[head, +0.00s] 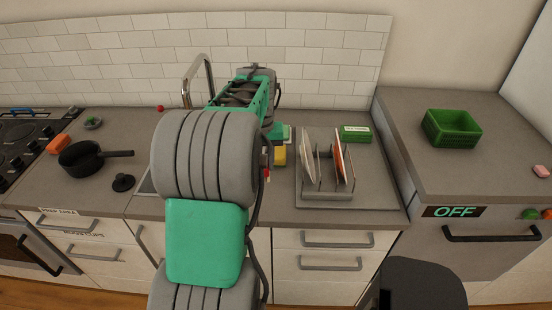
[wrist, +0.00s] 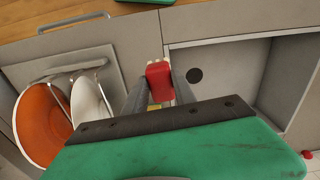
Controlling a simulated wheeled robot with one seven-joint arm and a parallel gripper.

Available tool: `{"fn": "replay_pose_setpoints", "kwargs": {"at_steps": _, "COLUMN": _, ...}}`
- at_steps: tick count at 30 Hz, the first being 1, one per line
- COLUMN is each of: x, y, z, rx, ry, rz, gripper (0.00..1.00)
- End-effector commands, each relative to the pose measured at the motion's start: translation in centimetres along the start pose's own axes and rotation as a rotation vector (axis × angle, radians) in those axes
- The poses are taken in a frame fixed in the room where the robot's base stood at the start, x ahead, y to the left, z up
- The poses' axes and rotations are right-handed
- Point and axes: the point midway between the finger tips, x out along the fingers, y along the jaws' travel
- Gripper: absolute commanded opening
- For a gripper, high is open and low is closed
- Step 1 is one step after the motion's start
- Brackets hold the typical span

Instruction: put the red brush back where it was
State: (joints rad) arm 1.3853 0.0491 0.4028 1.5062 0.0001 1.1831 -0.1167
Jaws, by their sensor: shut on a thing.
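The red brush (wrist: 159,85), with a pale bristle end, is between the two grey fingers of my gripper (wrist: 160,78) in the wrist view. My gripper is shut on it, above the counter between the sink (wrist: 235,60) and the dish rack (wrist: 125,70). In the head view my arm hides most of the gripper and sink; a small red bit of the brush (head: 267,174) shows at the arm's right edge. A yellow block (head: 280,156) sits just right of the arm, beside a green piece (head: 287,133).
The dish rack (head: 335,207) holds upright plates, with a green box (head: 356,134) behind it. A green basket (head: 452,127) stands on the right counter. A black pan (head: 85,157), a black stopper (head: 123,182) and the tall faucet (head: 188,80) are left of my arm.

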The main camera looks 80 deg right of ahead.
Motion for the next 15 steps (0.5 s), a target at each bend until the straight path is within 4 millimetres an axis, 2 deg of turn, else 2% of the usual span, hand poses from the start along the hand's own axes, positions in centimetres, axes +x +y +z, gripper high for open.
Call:
{"fn": "replay_pose_setpoints", "kwargs": {"at_steps": 1, "x": -0.4, "y": 1.8, "z": 0.0, "rx": 0.035, "ry": 0.001, "rz": 0.0, "gripper": 0.0}}
{"fn": "replay_pose_setpoints", "kwargs": {"at_steps": 4, "x": -0.8, "y": 3.8, "z": 0.0, "rx": 0.073, "ry": 0.0, "rz": 0.0, "gripper": 0.0}}
{"fn": "replay_pose_setpoints", "kwargs": {"at_steps": 7, "x": -1.0, "y": 4.4, "z": 0.1, "rx": 0.084, "ry": 0.0, "rz": 0.0, "gripper": 0.0}}
{"fn": "replay_pose_setpoints", "kwargs": {"at_steps": 15, "x": -1.0, "y": 4.3, "z": 0.1, "rx": 0.082, "ry": 0.001, "rz": 0.0, "gripper": 0.0}}
